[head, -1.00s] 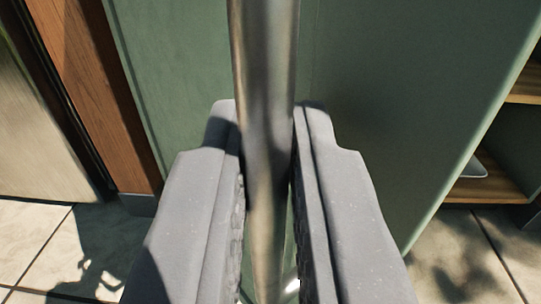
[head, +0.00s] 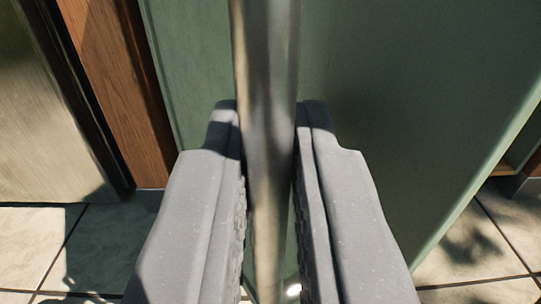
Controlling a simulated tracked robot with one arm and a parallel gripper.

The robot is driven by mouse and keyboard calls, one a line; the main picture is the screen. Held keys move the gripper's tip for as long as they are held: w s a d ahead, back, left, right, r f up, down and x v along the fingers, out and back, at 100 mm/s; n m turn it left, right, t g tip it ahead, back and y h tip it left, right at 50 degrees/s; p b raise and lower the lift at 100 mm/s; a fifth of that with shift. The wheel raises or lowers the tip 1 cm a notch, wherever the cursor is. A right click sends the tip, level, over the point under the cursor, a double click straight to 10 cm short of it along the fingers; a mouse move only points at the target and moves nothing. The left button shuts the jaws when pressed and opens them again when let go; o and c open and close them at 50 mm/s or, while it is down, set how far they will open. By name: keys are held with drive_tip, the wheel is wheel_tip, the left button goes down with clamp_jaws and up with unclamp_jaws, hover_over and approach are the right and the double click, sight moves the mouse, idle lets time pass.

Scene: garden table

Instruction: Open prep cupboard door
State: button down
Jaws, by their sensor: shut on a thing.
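My gripper (head: 268,150) is shut on the vertical metal bar handle (head: 266,60) of the green cupboard door (head: 400,110). One grey finger lies on each side of the bar. The door fills the middle of the view and stands partly open. Its right edge slants down across the right side of the view. Most of the inside is hidden behind the door.
A brown wooden upright (head: 118,85) stands left of the door. A metallic panel (head: 45,120) is at the far left. Pale floor tiles (head: 105,245) with shadows show at lower left and lower right.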

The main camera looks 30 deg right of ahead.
drive_tip(key=shift+a+h, duration=0.3)
drive_tip(key=shift+a, duration=0.55)
drive_tip(key=shift+a+m, duration=0.2)
drive_tip(key=shift+m, duration=0.1)
drive_tip(key=c, duration=1.6)
unclamp_jaws()
drive_tip(key=shift+c, duration=0.2)
drive_tip(key=shift+s+a, duration=0.1)
drive_tip(key=shift+s, duration=0.05)
drive_tip(key=b+v, duration=0.2)
drive_tip(key=v, duration=0.9)
drive_tip(key=shift+s+a, duration=0.25)
